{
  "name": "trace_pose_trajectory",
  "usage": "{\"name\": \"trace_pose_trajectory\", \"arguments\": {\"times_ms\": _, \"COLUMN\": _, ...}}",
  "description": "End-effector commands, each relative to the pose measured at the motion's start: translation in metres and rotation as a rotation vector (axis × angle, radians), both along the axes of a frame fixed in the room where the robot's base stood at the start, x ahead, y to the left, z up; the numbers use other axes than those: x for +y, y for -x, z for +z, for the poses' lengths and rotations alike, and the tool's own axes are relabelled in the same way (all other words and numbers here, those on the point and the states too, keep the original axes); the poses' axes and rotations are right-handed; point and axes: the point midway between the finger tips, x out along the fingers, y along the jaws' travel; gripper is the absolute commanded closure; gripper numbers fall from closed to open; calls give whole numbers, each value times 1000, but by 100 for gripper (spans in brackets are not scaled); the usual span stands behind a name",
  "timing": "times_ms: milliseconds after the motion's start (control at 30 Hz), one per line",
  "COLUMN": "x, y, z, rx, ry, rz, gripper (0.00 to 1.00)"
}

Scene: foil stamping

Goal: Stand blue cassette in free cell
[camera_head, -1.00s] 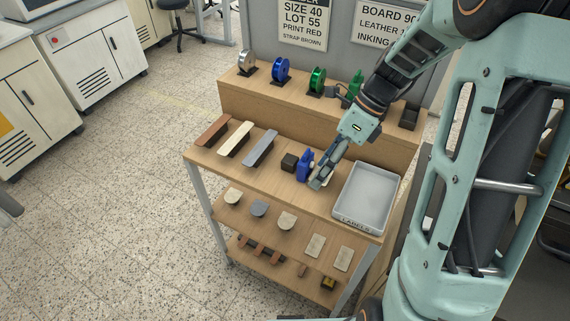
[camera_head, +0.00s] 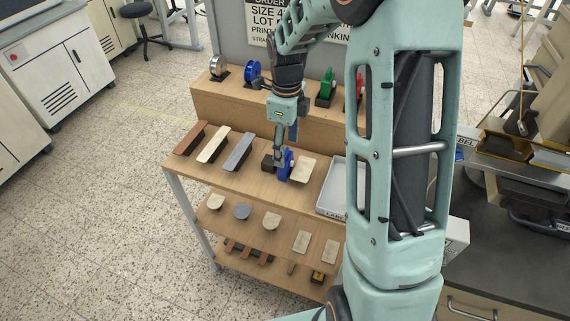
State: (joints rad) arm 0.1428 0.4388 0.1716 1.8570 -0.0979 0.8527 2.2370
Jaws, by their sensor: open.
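A small blue upright piece (camera_head: 286,166), which looks like the blue cassette, stands on the wooden tabletop beside a dark block (camera_head: 268,162). My gripper (camera_head: 279,161) points down at its upper left side, with open fingers. The fingers overlap the piece in the picture, and I cannot tell whether they touch it. On the raised back shelf are a silver reel (camera_head: 217,66), a blue reel (camera_head: 252,71), a green item (camera_head: 325,86) and a red item (camera_head: 360,88). My arm hides part of this row; I see no clearly free cell.
A pale flat piece (camera_head: 302,168) lies just right of the blue piece. A grey labels tray (camera_head: 334,190) is partly behind my arm. Brown, cream and grey strips (camera_head: 238,152) lie at left. The lower shelf (camera_head: 220,222) holds several small pieces.

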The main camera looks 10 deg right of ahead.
Motion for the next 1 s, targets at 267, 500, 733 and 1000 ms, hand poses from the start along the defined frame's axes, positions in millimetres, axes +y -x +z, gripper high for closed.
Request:
{"name": "trace_pose_trajectory", "arguments": {"times_ms": 267, "x": 4, "y": 7, "z": -39, "rx": 4, "ry": -1, "rz": 0, "gripper": 36}}
{"name": "trace_pose_trajectory", "arguments": {"times_ms": 500, "x": 4, "y": 6, "z": -50, "rx": 0, "ry": -1, "rz": 0, "gripper": 36}}
{"name": "trace_pose_trajectory", "arguments": {"times_ms": 733, "x": 4, "y": 6, "z": -50, "rx": 0, "ry": -1, "rz": 0, "gripper": 47}}
{"name": "trace_pose_trajectory", "arguments": {"times_ms": 1000, "x": 4, "y": 6, "z": -50, "rx": 1, "ry": -1, "rz": 0, "gripper": 77}}
